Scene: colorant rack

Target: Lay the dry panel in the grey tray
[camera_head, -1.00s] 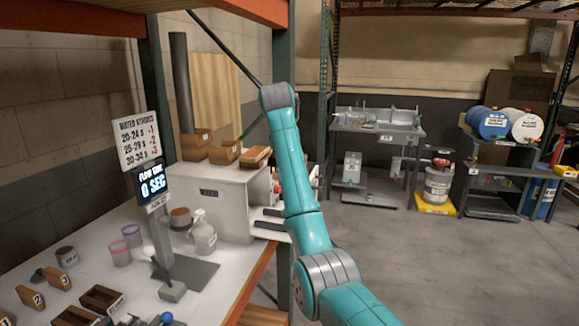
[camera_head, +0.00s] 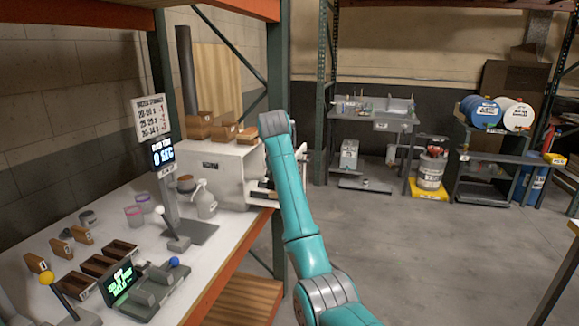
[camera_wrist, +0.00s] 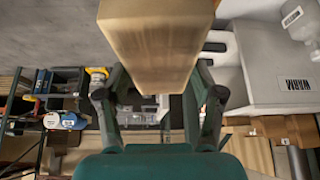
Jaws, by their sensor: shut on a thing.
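My gripper (camera_wrist: 158,88) is shut on a wooden-looking panel (camera_wrist: 160,40) in the wrist view. The panel juts out from between the fingers toward the top edge, and it hides the fingertips. In the head view my teal arm hides the gripper and the panel. I cannot make out a grey tray for certain in either view. A white cabinet (camera_head: 222,170) stands on the bench, with dark slots at its right side. It also shows in the wrist view (camera_wrist: 265,60), upside down with a label reading WARM, apart from the panel.
The white bench (camera_head: 180,290) holds wooden boxes (camera_head: 105,265), a spray bottle (camera_head: 204,200), a sign post (camera_head: 165,165) and a lever with a yellow knob (camera_head: 47,278). Open floor (camera_head: 430,240) lies to the right.

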